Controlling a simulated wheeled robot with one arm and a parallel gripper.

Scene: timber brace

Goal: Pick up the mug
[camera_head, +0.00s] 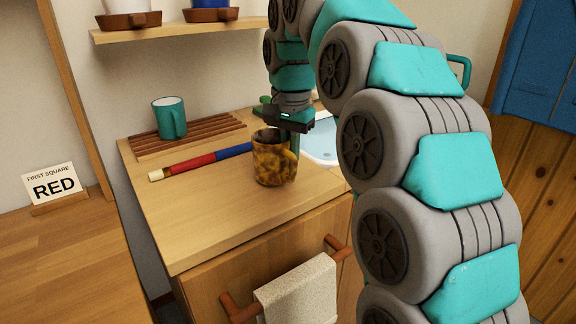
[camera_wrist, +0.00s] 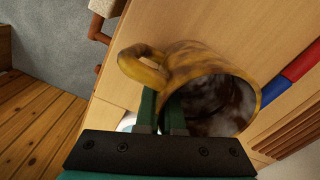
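The mottled brown and amber mug (camera_head: 272,160) stands upright on the wooden counter, near its front edge. In the wrist view the mug (camera_wrist: 248,88) shows its dark open mouth, with its handle at the upper left. My gripper (camera_head: 292,138) points down at the mug's back right rim. In the wrist view its two green fingers (camera_wrist: 161,112) are close together at the mug's wall, one outside and one at the mouth. They look shut on the wall; the fingertips are partly hidden. A second mug, teal (camera_head: 168,118), stands on a slatted wooden rack behind.
A red and blue stick (camera_head: 200,161) lies behind the mug, left of my gripper. The slatted rack (camera_head: 208,134) is at the back. A sink basin (camera_head: 322,140) is on the right. A towel (camera_head: 298,292) hangs from the front rail. The counter's front left is clear.

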